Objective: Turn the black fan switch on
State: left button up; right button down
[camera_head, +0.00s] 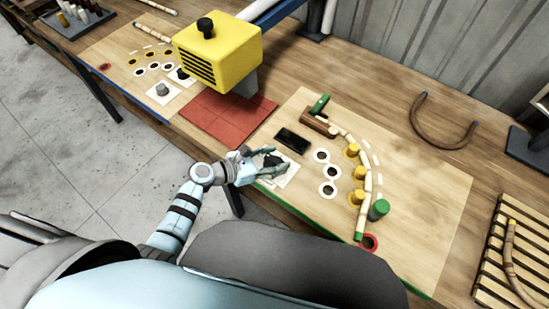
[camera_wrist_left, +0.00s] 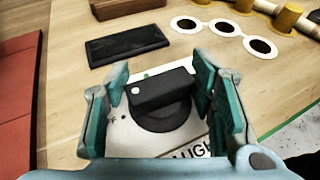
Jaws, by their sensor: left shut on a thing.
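The black fan switch (camera_wrist_left: 160,92) is a rotary knob with a raised bar on a round base, set on a white plate (camera_wrist_left: 125,140). The bar lies nearly crosswise in the left wrist view, with a white dot at its left end, near a partly hidden letter. Part of a printed word shows below the knob. My left gripper (camera_wrist_left: 170,100) is shut on the knob, one teal-padded finger on each side. In the head view, the left gripper (camera_head: 262,162) is at the board's front left and partly covers the switch. My right gripper is not in view.
A black slab (camera_head: 292,140) lies just behind the switch. White rings (camera_head: 328,189) and yellow pegs (camera_head: 357,197) with a bent rattan pole stand to the right. A yellow fan-like box (camera_head: 218,50) overhangs a red mat (camera_head: 225,115) at left.

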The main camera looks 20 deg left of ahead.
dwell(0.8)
pick_arm(q)
jog(key=o, duration=1.1)
jog(key=shift+s, duration=0.1)
jog(key=v, duration=1.2)
